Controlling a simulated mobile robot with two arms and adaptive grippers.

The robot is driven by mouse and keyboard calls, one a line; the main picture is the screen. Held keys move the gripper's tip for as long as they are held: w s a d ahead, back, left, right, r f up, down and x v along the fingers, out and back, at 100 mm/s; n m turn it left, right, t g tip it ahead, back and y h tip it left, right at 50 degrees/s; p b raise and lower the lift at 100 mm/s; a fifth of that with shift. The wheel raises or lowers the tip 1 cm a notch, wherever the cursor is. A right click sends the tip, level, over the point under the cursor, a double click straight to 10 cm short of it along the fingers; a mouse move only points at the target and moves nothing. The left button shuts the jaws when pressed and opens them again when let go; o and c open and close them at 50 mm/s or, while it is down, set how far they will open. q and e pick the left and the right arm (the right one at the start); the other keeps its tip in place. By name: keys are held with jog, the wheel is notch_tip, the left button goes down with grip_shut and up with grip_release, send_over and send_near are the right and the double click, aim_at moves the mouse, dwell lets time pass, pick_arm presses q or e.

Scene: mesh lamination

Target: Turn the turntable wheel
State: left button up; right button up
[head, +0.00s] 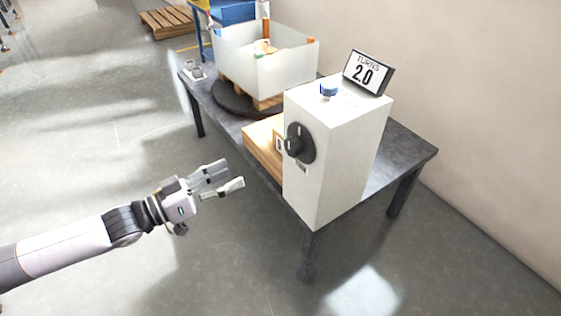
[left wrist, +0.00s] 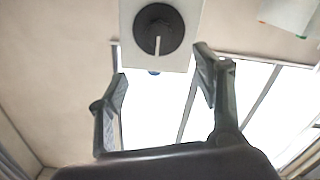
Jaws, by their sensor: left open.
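A white box-shaped unit (head: 335,160) stands at the near corner of the table. A black round knob (head: 300,143) with a raised handle is on its left-facing side; it also shows near the top of the left wrist view (left wrist: 159,28). A blue button (head: 328,90) is on top, beside a display (head: 368,72) reading "TURNS 2.0". Behind, a dark turntable disc (head: 233,101) carries a translucent bin. My left gripper (head: 228,178) is open and empty, left of and below the knob and apart from it. My right gripper is not in view.
The translucent bin (head: 265,75) holds small items. A wooden block (head: 262,150) lies beside the unit on the dark table (head: 415,150). A small grey object (head: 195,70) sits at the table's far left corner. Floor around my left arm is clear.

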aim_at(289, 148)
pick_arm(q)
jog(key=b+x, duration=0.1)
jog(key=x, duration=1.5)
jog(key=shift+w+d, duration=0.1)
jog(key=shift+d, duration=0.15)
jog(key=shift+w+d, duration=0.3)
jog(key=shift+d, duration=0.1)
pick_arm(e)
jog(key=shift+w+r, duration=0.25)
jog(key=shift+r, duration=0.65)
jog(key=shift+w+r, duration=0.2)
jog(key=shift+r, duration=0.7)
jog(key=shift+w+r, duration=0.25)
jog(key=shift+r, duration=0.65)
pick_arm(q)
jog(key=shift+c, duration=0.5)
